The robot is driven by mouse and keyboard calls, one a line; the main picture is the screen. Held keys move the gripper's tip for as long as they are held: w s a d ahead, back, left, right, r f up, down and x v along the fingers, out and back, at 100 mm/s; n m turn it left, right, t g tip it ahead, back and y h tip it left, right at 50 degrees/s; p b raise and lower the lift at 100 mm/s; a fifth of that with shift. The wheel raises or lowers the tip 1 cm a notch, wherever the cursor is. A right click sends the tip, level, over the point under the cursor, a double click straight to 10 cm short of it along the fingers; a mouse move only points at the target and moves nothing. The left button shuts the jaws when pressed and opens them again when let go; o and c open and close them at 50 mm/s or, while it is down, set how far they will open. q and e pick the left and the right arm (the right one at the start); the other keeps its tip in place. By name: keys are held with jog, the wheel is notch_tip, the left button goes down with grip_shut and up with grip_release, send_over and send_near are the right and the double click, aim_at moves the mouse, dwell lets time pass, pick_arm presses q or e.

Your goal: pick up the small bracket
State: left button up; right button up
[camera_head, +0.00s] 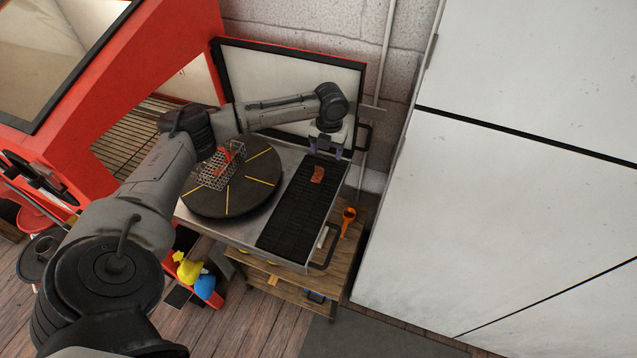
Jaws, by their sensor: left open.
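A small copper-coloured piece, which looks like the small bracket (317,174), lies on the black ribbed mat (285,222) near its far end. My left gripper (325,152) is open and empty, its fingers pointing down just behind the bracket. In this view a small gap shows between the fingertips and the bracket; I cannot tell their exact height above the mat. My right gripper is not in view.
A round black turntable (225,207) with yellow lines stands left of the mat and carries a wire basket (209,177) with a red-orange item. A raised lid (277,82) stands behind. A wooden cart (335,270) is below, and a white cabinet (480,200) is at right.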

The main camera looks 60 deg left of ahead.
aim_at(320, 168)
pick_arm(q)
jog(key=a+f, duration=0.1)
jog(key=f, duration=0.3)
jog(key=a+f, duration=0.1)
jog(key=f, duration=0.3)
jog(key=a+f+b, duration=0.1)
jog(key=a+f, duration=0.1)
jog(key=f, duration=0.2)
jog(key=shift+s, duration=0.1)
dwell(0.4)
jog(key=c, duration=1)
